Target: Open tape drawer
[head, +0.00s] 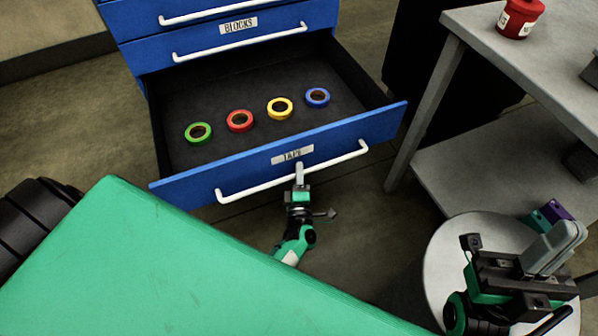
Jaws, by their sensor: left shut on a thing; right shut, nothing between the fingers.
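The blue tape drawer (195,187), with a label reading TAPE (292,154), stands pulled well out of the cabinet. Inside lie a green roll (188,135), a red roll (231,123), a yellow roll (272,112) and a blue roll (309,98) of tape, in a row. My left gripper (299,172) is shut on the white bar handle (337,160) near its middle. My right gripper (558,244) is shut and empty at the lower right, away from the drawer.
The blocks drawer (285,44) above is shut. A grey table (490,48) with a lower shelf (475,170) stands to the right, with a red container (519,18) on top. A round grey surface (440,262) lies behind my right gripper, with small teal and purple pieces near it.

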